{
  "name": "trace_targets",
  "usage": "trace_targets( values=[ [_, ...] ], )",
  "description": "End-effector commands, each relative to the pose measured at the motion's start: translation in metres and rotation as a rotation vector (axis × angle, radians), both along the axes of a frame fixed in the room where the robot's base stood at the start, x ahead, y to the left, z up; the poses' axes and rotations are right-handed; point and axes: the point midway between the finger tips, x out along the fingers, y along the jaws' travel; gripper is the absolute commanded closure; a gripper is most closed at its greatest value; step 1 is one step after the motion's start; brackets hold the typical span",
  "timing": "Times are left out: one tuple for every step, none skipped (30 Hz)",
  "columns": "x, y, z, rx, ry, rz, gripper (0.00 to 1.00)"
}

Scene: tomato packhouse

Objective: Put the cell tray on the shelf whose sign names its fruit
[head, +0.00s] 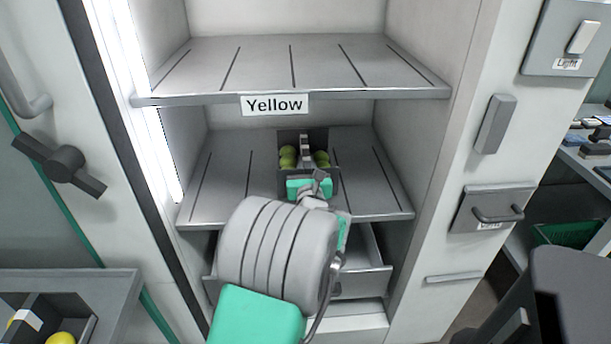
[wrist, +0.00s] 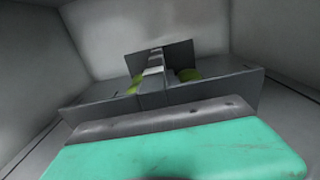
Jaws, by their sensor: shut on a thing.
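The dark grey cell tray (head: 290,137) holds yellow-green round fruits (head: 288,157) in cells on both sides of a central grey handle. It is inside the cabinet, over the lower shelf (head: 228,170); I cannot tell whether its base touches that shelf. My gripper (head: 306,172) is shut on the tray from the front. The wrist view shows the tray (wrist: 105,110) close ahead, with the fruits partly hidden behind its front wall. A sign reading "Yellow" (head: 274,105) hangs on the front edge of the upper shelf (head: 265,65), which is empty. My arm covers the lower shelf's front middle, and no sign shows there.
An open drawer (head: 374,262) sits below the lower shelf, partly behind my arm. Cabinet walls close in on both sides. Another tray (head: 38,305) with yellow fruit stands at the lower left. Lower-shelf space beside the held tray is clear.

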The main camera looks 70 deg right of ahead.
Motion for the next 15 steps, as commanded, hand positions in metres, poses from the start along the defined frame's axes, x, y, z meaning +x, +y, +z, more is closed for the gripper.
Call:
trace_targets(
  values=[
    [0.001,0.001,-0.015,0.002,-0.001,0.001,1.00],
    [0.001,0.001,-0.021,0.002,-0.002,0.001,1.00],
    [0.001,0.001,-0.026,0.001,-0.002,0.001,1.00],
    [0.001,0.001,-0.028,0.001,-0.002,0.001,1.00],
    [0.001,0.001,-0.028,0.001,-0.002,0.001,1.00],
    [0.001,0.001,-0.026,0.000,-0.001,0.001,1.00],
    [0.001,0.001,-0.025,0.000,-0.001,0.001,1.00],
    [0.001,0.001,-0.025,0.000,-0.001,0.001,1.00],
    [0.001,0.001,-0.025,0.000,-0.001,0.001,1.00],
    [0.001,0.001,-0.025,0.000,-0.001,0.001,1.00],
    [0.001,0.001,-0.025,0.000,-0.001,0.001,1.00],
    [0.001,0.001,-0.027,0.000,-0.001,0.001,1.00],
    [0.001,0.001,-0.028,0.000,-0.001,0.001,1.00],
    [0.001,0.001,-0.029,0.000,-0.001,0.001,1.00],
    [0.001,0.002,-0.030,0.003,0.000,0.001,0.79]
  ],
)
